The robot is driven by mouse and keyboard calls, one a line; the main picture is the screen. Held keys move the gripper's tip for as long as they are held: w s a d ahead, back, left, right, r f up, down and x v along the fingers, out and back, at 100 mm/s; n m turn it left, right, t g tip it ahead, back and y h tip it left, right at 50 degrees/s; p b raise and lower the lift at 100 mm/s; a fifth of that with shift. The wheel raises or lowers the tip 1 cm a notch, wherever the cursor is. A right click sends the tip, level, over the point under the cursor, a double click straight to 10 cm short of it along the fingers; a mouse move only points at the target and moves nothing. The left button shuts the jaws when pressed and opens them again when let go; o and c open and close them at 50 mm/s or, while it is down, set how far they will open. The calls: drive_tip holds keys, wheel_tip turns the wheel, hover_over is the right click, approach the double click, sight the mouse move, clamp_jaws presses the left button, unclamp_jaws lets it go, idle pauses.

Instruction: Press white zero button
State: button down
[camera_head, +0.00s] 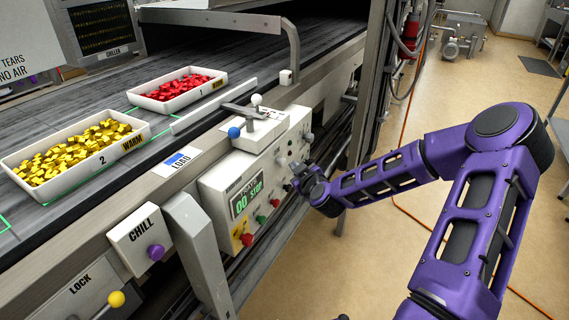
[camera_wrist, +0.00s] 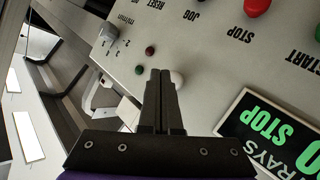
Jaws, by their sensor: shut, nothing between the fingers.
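The white button (camera_wrist: 178,79) shows in the wrist view on the grey control panel (camera_wrist: 215,60), partly hidden behind my fingers. My gripper (camera_wrist: 160,72) is shut and empty, its fingertips just left of and overlapping the white button in the picture. I cannot tell whether they touch it. In the head view my gripper (camera_head: 297,172) is at the right part of the control panel (camera_head: 217,190). I cannot make out the white button there. The green display (camera_head: 246,197) reads "00 STOP" and also shows in the wrist view (camera_wrist: 275,130).
A red button (camera_wrist: 257,5), a small red light (camera_wrist: 150,50), a green light (camera_wrist: 139,69) and a grey knob (camera_wrist: 110,33) surround that spot. Trays of yellow pieces (camera_head: 75,150) and red pieces (camera_head: 180,88) stand on the conveyor.

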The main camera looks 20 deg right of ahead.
drive_tip(key=shift+s+d, duration=1.8)
